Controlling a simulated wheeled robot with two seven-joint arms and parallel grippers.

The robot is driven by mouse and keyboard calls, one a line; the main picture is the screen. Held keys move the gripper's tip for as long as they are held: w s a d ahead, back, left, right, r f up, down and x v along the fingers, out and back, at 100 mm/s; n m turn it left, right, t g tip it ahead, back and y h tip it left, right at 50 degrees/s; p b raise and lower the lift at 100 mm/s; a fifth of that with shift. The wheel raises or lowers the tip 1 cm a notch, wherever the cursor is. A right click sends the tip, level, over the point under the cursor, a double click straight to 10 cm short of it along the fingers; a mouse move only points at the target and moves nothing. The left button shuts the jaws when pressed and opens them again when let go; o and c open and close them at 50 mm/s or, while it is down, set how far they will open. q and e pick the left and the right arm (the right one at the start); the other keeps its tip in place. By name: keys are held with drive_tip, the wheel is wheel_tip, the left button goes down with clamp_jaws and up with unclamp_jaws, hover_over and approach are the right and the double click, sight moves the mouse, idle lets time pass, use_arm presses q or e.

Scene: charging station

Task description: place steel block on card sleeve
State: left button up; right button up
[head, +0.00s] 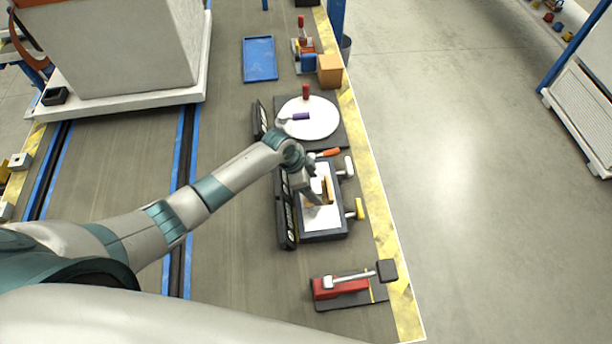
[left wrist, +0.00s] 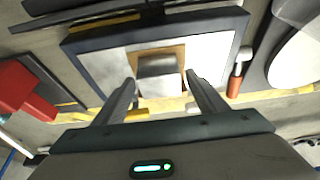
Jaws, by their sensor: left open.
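The steel block (left wrist: 158,72) is a grey block in the left wrist view, lying over a tan card sleeve (left wrist: 178,50). The tan sleeve shows around the block's edges and lies on the white surface of a dark-framed tray. In the head view the sleeve (head: 329,184) is partly hidden by my left gripper (head: 318,200), and I cannot make out the block clearly there. My left gripper (left wrist: 160,78) is open, its two fingertips apart on either side of the block's near end. I cannot tell whether they touch it. My right gripper is not in view.
The dark-framed tray (head: 322,237) has handled clamps along its right side. A round white plate (head: 318,128) lies beyond it. A red clamp (head: 342,288) stands nearer. A blue tray (head: 260,59) and an orange-brown box (head: 330,70) are farther back.

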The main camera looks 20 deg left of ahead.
use_arm(q)
drive_tip(key=shift+a+r, duration=0.15)
drive_tip(key=shift+r, duration=0.2)
drive_tip(key=v, duration=1.1)
drive_tip(key=shift+b, duration=0.4)
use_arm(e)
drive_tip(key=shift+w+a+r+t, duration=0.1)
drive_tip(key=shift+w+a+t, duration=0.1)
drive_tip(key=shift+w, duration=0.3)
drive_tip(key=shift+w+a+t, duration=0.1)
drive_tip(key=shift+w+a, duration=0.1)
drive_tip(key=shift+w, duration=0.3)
use_arm(q)
drive_tip(key=shift+a+r, duration=0.1)
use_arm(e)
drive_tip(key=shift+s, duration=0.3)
use_arm(q)
drive_tip(key=shift+s, duration=0.1)
